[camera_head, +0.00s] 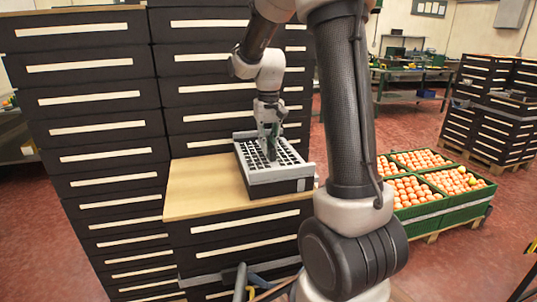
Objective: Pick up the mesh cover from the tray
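The tray (284,188) is a shallow box with pale grey rims and a dark front side. It sits on a light wooden top in the middle of the view. The mesh cover (287,152) looks like a dark grid lying within the tray's rim. My gripper (270,152) points down over the middle of the tray, with its fingertips at or just above the mesh. I cannot tell if they touch it. The fingers are small and dark against the grid, so their opening does not show clearly. My gripper hides part of the mesh.
The wooden top (195,187) has free room left of the tray. Tall stacks of black crates (90,100) stand at the left and behind the tray. Green crates of oranges (430,185) stand on a pallet at the right. Red floor lies open beyond.

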